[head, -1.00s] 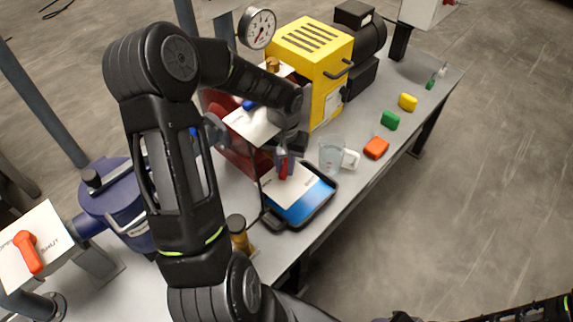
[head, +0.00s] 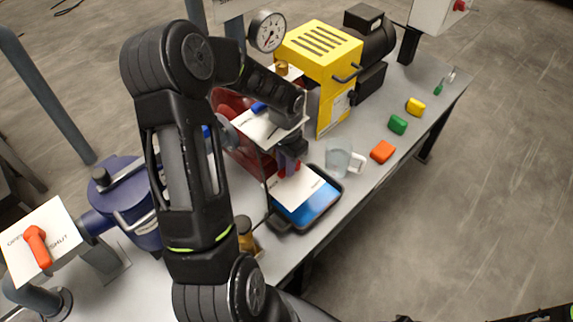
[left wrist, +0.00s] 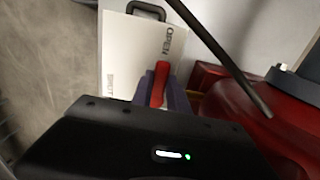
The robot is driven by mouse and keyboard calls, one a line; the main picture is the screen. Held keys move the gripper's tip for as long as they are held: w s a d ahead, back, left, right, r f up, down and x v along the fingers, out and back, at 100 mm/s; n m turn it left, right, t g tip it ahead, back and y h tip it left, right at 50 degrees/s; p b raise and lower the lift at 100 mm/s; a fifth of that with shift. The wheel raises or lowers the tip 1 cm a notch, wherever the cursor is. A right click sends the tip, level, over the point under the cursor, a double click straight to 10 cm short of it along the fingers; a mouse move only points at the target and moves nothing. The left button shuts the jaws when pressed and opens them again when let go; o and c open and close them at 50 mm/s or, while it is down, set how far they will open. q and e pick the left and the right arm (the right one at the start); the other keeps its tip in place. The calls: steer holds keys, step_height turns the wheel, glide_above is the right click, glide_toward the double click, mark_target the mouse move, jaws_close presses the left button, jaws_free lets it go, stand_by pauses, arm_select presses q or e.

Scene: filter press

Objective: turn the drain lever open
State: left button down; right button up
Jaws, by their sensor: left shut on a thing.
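The drain lever is red and shows in the left wrist view (left wrist: 160,82), over a white label plate (left wrist: 130,48) marked OPEN and SHUT. Its visible end lies just below the word OPEN; SHUT is to its left. My left gripper (head: 289,163) is shut on the lever, with purple-grey fingers against it. In the head view the lever shows only as small red bits around the fingers. The plate (head: 300,190) sits above the blue tray (head: 320,210). The lever's pivot is hidden by my gripper. My right gripper is not in view.
A clear jug (head: 338,160) stands right of the tray. Orange, green and yellow blocks (head: 383,151) line the bench edge. A yellow machine (head: 318,55) stands behind. Another orange lever (head: 38,247) is on a plate at far left. A brass fitting (head: 245,232) is near the tray.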

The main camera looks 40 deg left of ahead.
arm_select(q)
steer(key=c, duration=1.3)
jaws_free()
steer(key=shift+n, duration=0.3)
